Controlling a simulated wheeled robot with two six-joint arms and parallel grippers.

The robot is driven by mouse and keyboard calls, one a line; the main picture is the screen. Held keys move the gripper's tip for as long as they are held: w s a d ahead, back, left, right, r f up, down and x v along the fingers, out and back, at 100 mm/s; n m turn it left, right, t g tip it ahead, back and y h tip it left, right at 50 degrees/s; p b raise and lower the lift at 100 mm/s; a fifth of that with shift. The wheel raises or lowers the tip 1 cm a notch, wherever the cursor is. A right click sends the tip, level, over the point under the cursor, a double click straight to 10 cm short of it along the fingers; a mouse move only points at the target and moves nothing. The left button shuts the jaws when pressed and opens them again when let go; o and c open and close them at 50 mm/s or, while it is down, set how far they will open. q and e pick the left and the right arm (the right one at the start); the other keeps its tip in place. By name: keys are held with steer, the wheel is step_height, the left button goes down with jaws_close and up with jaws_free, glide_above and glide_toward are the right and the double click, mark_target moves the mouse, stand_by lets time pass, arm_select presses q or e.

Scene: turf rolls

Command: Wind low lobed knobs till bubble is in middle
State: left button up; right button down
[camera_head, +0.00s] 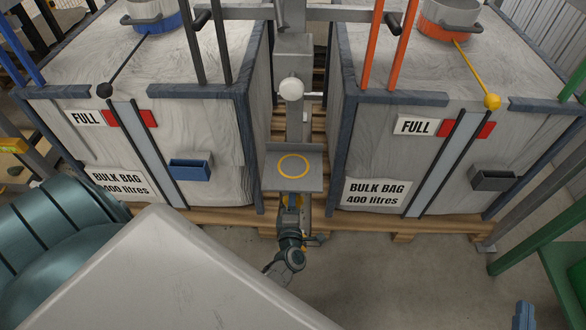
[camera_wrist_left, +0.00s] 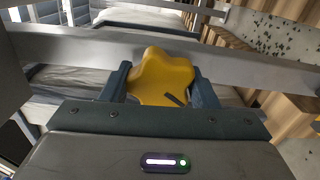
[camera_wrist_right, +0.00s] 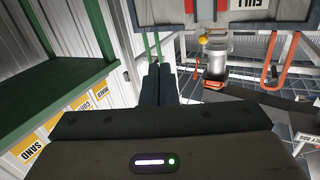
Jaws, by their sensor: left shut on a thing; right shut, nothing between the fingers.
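A yellow lobed knob (camera_wrist_left: 165,72) sits between the fingers of my left gripper (camera_wrist_left: 163,92) in the left wrist view, below a grey metal bar (camera_wrist_left: 230,62). The fingers are shut on its sides. In the head view my left gripper (camera_head: 292,210) reaches in under a small grey plate (camera_head: 312,182) with a yellow ring, between two bulk bags. No bubble can be made out in any view. My right gripper (camera_wrist_right: 157,84) is shut and empty in the right wrist view, away from the knob. Its tip (camera_head: 524,316) shows at the head view's lower right.
Two full bulk bags, left (camera_head: 205,125) and right (camera_head: 375,135), stand on wooden pallets either side of the grey post (camera_head: 293,60). A green shelf (camera_wrist_right: 55,75) stands beside my right gripper. Bare concrete floor (camera_head: 410,280) lies in front of the right bag.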

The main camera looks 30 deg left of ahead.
arm_select(q)
steer(key=shift+r+m+p, duration=0.15)
steer(key=shift+m+p, duration=0.85)
steer(key=shift+m, duration=0.2)
steer(key=shift+m+p, duration=0.95)
steer(key=shift+m, duration=0.45)
arm_select(e)
steer(key=s+f+g, duration=0.8)
steer(key=f+g, duration=0.1)
steer(key=shift+s+a+f+g, duration=0.25)
steer(key=shift+s+f+g, duration=0.05)
steer(key=shift+s, duration=0.05)
steer(key=shift+n, duration=0.3)
arm_select(q)
steer(key=o, duration=1)
steer(key=shift+d, duration=0.1)
steer(key=v, duration=1)
steer(key=shift+s, duration=0.35)
arm_select(e)
steer(key=shift+r, duration=0.1)
